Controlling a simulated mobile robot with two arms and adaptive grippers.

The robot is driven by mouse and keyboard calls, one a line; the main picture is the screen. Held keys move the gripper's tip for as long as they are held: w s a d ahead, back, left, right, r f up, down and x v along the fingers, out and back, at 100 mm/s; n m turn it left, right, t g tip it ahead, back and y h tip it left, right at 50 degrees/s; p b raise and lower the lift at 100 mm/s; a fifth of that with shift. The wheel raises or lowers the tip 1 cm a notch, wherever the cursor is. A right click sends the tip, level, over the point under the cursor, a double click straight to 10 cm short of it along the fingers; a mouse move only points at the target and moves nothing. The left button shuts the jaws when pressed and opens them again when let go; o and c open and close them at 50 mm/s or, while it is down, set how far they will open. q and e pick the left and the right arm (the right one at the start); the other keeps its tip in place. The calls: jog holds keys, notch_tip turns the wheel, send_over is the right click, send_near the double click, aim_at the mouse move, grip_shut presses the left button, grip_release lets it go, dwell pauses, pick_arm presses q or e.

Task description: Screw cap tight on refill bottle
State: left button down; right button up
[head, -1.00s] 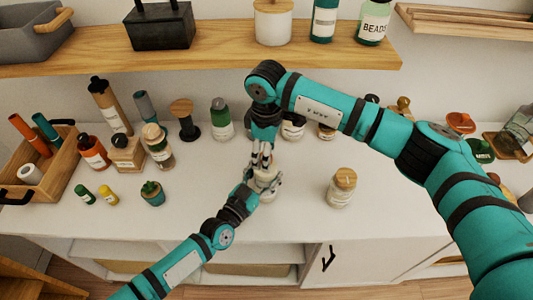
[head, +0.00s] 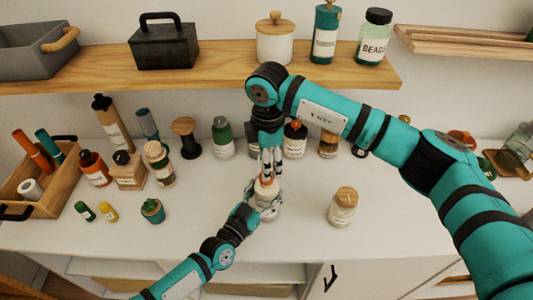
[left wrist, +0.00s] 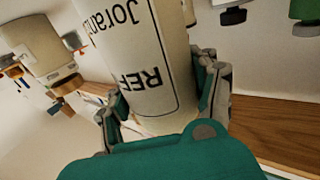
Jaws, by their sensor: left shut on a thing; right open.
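The refill bottle (head: 268,207) is a pale bottle standing on the white counter, and its label, partly reading "REF", shows close up in the left wrist view (left wrist: 135,65). My left gripper (head: 260,202) is shut around its body, with a finger on each side in the left wrist view. My right gripper (head: 270,172) points straight down over the bottle's top, fingers apart. A bit of orange shows at the bottle's top under those fingers. The fingers hide most of the top, so I cannot tell how the cap sits or whether they touch it.
A jar with a wooden lid (head: 342,207) stands to the right. Several bottles stand behind and left, with a wooden crate (head: 40,190) at far left. A shelf (head: 220,70) runs above the back. The counter between bottle and jar is clear.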

jog(key=n, duration=0.6)
jog(key=shift+r+n, duration=0.25)
jog(key=shift+n, duration=0.15)
jog(key=n, duration=0.4)
jog(key=shift+r, duration=0.15)
jog(key=n, duration=0.4)
jog(key=shift+r+n, duration=0.15)
jog(key=shift+n, duration=0.25)
jog(key=n, duration=0.4)
jog(key=shift+r, duration=0.15)
jog(key=n, duration=0.4)
jog(key=shift+a+r, duration=0.1)
jog(key=shift+r, duration=0.05)
jog(key=n, duration=0.5)
jog(key=shift+r, duration=0.1)
jog(key=n, duration=0.4)
jog(key=shift+r, duration=0.15)
jog(key=n, duration=0.4)
jog(key=shift+r+n, duration=0.15)
jog(key=shift+n, duration=0.25)
